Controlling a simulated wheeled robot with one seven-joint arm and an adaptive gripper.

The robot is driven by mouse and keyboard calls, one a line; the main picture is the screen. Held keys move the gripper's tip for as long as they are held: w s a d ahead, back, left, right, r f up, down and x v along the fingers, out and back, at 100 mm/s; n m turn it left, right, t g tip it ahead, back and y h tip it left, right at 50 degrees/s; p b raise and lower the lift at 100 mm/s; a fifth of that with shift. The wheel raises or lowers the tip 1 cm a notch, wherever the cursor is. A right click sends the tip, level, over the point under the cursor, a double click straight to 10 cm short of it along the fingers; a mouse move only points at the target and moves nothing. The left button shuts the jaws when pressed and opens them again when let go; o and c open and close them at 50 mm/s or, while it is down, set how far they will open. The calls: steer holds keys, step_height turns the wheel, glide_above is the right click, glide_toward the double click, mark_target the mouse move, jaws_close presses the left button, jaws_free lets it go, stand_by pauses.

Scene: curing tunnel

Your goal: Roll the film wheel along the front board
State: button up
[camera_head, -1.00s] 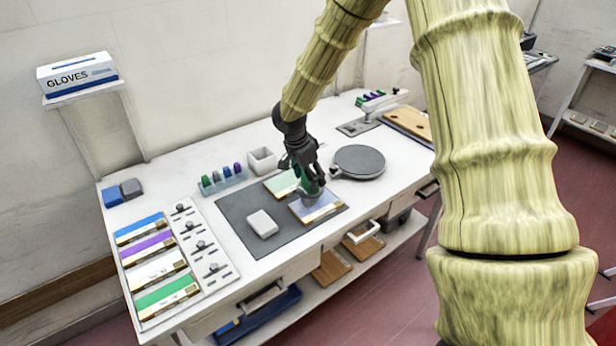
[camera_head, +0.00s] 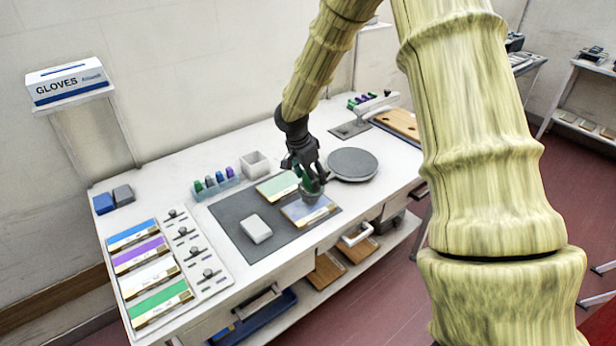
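The front board (camera_head: 301,215), pale blue with a tan edge strip, lies on the grey mat near the bench's front edge. The film wheel (camera_head: 313,196), a small grey round body with a green upper part, is at the back right part of this board. My gripper (camera_head: 313,182) points down over the board with its dark fingers around the wheel's green upper part and looks shut on it. The fingers hide part of the wheel. I cannot tell whether the wheel touches the board. A pale green board (camera_head: 277,186) lies just behind.
A white block (camera_head: 256,229) sits on the grey mat (camera_head: 228,218) left of the front board. A round dark plate (camera_head: 353,164) is to the right. Coloured strips (camera_head: 150,270) fill the bench's left end.

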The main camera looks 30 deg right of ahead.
steer(key=shift+d, duration=0.3)
steer(key=shift+w+d, duration=0.1)
steer(key=shift+d, duration=1.6)
step_height(320, 180, up, 7)
steer(key=p, duration=0.4)
stand_by(0.5)
stand_by(0.4)
